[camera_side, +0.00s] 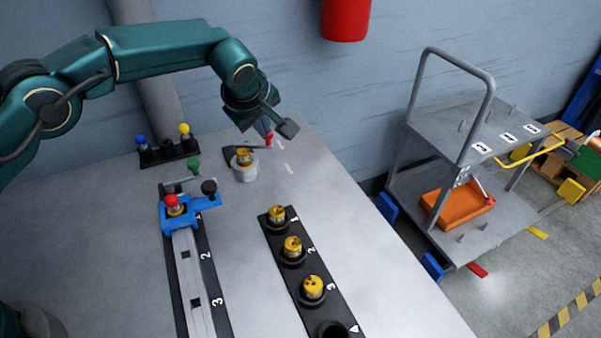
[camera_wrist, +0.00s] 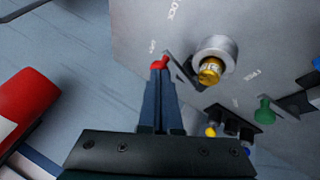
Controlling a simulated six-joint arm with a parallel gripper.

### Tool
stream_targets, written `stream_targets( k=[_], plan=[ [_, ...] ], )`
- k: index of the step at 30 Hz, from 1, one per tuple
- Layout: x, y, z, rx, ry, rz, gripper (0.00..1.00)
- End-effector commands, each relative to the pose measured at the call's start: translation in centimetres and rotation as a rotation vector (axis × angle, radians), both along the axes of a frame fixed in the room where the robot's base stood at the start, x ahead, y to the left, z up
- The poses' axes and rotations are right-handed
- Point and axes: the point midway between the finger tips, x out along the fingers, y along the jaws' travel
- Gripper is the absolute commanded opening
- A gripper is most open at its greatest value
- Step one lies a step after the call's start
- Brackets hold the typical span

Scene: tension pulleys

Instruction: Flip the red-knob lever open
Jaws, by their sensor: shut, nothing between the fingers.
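A lever with a red knob (camera_side: 268,140) stands at the far end of the table, beside a grey cylinder (camera_side: 244,174) with a gold pulley (camera_side: 243,156) in it. The red knob (camera_wrist: 159,64) also shows in the wrist view, right at the fingertips, with a dark lever arm beside it. My gripper (camera_side: 264,128) is shut and points down at the knob, very close to it or touching; I cannot tell which. In the wrist view the fingers (camera_wrist: 158,82) are together with nothing between them. The fingertips partly hide the knob.
A blue clamp (camera_side: 205,202) with another red knob (camera_side: 171,200) sits on a numbered rail. A green knob (camera_side: 194,164) stands behind it. A black strip (camera_side: 304,265) holds several gold pulleys. A black rack (camera_side: 168,152) carries blue and yellow knobs. A trolley stands right of the table.

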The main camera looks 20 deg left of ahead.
Motion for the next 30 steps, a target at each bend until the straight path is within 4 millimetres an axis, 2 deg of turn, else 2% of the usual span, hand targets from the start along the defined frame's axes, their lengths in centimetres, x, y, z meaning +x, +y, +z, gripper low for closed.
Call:
stream_targets(
  k=[30],
  plan=[
    [1.11, 0.08, -0.03, 0.0, 0.0, 0.0, 0.0]
  ],
)
